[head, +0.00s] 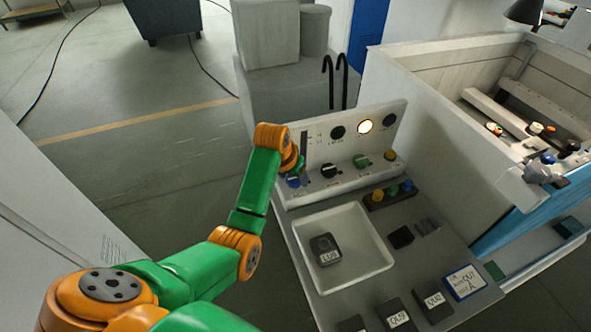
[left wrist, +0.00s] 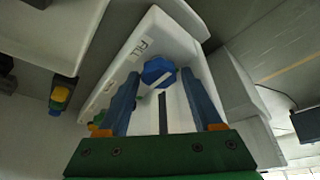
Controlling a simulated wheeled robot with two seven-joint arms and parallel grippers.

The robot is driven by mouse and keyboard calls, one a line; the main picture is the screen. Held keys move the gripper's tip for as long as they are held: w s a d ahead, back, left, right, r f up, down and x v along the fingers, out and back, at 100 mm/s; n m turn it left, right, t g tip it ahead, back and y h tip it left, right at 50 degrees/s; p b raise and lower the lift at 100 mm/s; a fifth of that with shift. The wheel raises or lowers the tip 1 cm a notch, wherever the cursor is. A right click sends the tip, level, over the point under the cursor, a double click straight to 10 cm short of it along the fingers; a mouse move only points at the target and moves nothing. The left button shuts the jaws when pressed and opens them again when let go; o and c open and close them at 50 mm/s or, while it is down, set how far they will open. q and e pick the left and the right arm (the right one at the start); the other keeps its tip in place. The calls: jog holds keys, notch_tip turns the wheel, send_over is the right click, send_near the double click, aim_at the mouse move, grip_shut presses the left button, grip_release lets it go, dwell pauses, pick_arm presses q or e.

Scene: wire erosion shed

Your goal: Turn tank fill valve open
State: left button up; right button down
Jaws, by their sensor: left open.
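The tank fill valve is a blue knob (left wrist: 158,72) with a white pointer line, beside a label reading FILL (left wrist: 140,49) on a white sloped panel. In the head view the blue knob (head: 293,182) sits at the panel's left end, partly behind my left gripper (head: 298,168). In the left wrist view my left gripper (left wrist: 160,84) is open, with its two blue fingers reaching toward either side of the knob. Whether the fingers touch the knob, I cannot tell. The pointer line lies slanted in the wrist view. My right gripper is not in view.
The control panel (head: 325,143) also has a black knob (head: 330,170), a green knob (head: 362,161), a yellow knob (head: 390,155) and a lit lamp (head: 364,126). A white tray (head: 372,245) lies in front. A walled machine tank (head: 410,95) stands to the right.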

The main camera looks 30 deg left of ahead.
pick_arm(q)
jog(key=shift+w+f, duration=0.2)
jog(key=shift+w, duration=0.2)
jog(key=shift+c, duration=0.7)
jog(key=shift+s+r, duration=0.15)
jog(key=shift+s, duration=0.1)
grip_shut()
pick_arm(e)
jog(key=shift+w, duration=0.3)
